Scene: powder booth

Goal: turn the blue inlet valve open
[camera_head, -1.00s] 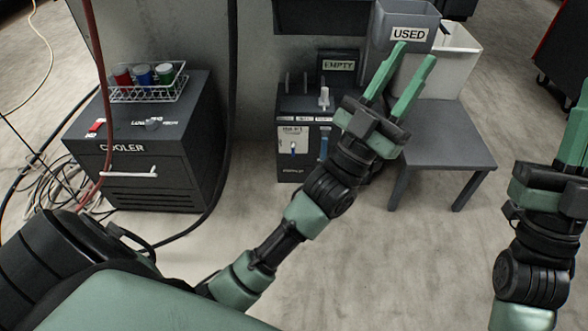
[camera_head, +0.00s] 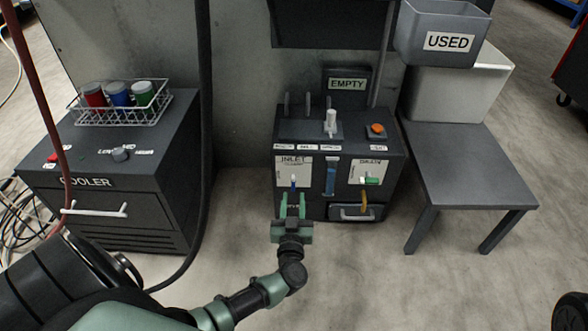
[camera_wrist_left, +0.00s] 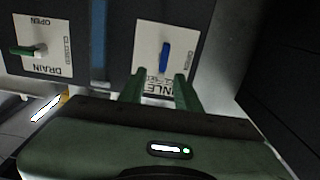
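The blue inlet valve handle (camera_head: 293,183) is on the white INLET plate (camera_head: 294,166) on the dark machine's front. In the left wrist view the handle (camera_wrist_left: 164,57) stands nearly upright on its plate, with OPEN lettering at the plate's right side and CLOSED lettering near the fingers. My left gripper (camera_head: 292,198) is just below the handle in the head view. Its two green fingers show apart in the left wrist view (camera_wrist_left: 159,84), with no object between them. The handle appears just beyond the fingertips, apart from them. My right gripper is out of view.
The DRAIN plate has a green handle (camera_head: 372,181), with a drawer (camera_head: 356,212) below. A blue vertical strip (camera_head: 330,178) separates the plates. The cooler (camera_head: 120,190) stands left, a grey table (camera_head: 465,165) right. A dark hose (camera_head: 206,140) hangs between cooler and machine.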

